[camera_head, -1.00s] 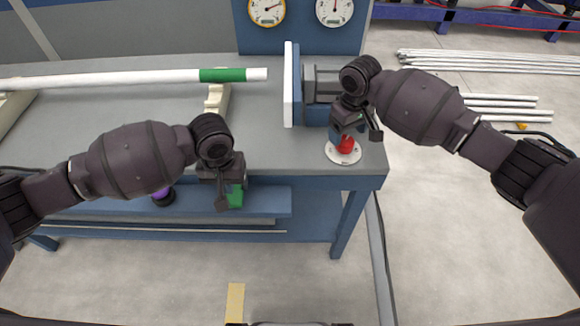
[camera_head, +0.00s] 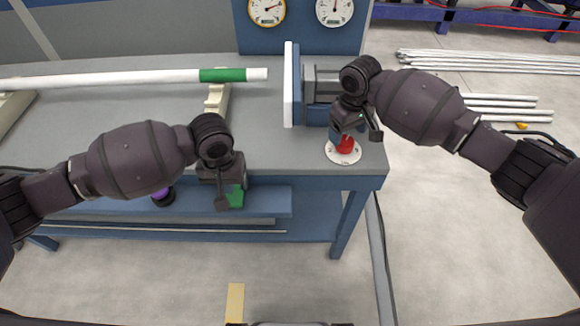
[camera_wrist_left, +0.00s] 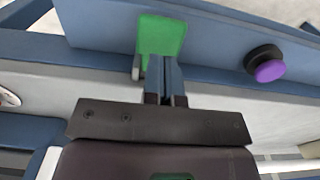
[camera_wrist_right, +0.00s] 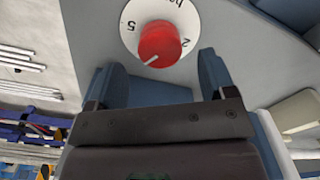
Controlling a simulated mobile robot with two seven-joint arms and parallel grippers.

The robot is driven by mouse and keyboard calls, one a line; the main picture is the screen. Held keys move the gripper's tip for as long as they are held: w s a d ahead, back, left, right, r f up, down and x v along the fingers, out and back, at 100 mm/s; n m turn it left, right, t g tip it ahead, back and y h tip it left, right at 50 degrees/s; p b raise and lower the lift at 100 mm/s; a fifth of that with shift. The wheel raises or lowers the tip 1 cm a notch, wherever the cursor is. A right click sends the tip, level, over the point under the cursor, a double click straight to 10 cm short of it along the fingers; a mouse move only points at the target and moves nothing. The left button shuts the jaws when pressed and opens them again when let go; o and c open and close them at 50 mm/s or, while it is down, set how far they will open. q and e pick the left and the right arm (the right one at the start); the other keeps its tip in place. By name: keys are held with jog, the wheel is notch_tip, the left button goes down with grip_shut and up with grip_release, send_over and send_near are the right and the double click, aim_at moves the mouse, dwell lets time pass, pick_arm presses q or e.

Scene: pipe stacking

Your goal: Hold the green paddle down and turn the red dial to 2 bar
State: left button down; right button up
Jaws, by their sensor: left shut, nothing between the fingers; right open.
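The green paddle (camera_head: 237,197) is on the blue front edge of the bench. It also shows in the left wrist view (camera_wrist_left: 161,36). My left gripper (camera_head: 224,203) is shut and empty, its fingertips (camera_wrist_left: 164,65) at the paddle's lower face; they look in contact, though I cannot tell how firmly. The red dial (camera_head: 345,146) sits on a white round plate at the bench's right corner. In the right wrist view the dial (camera_wrist_right: 159,43) shows a white pointer line toward the lower left, with "5" left and "2" right. My right gripper (camera_wrist_right: 162,75) is open, its fingers apart just short of the dial.
A purple-topped black button (camera_wrist_left: 266,64) is beside the paddle. Two gauges (camera_head: 267,8) are on the blue panel at the back. A white pipe with a green band (camera_head: 222,75) lies on the bench. White pipes (camera_head: 490,60) lie on the floor at right.

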aim_at(231, 198)
pick_arm(q)
jog(key=shift+f, duration=0.1)
dwell(0.4)
jog(key=shift+f, duration=2.75)
jog(key=shift+s, duration=0.1)
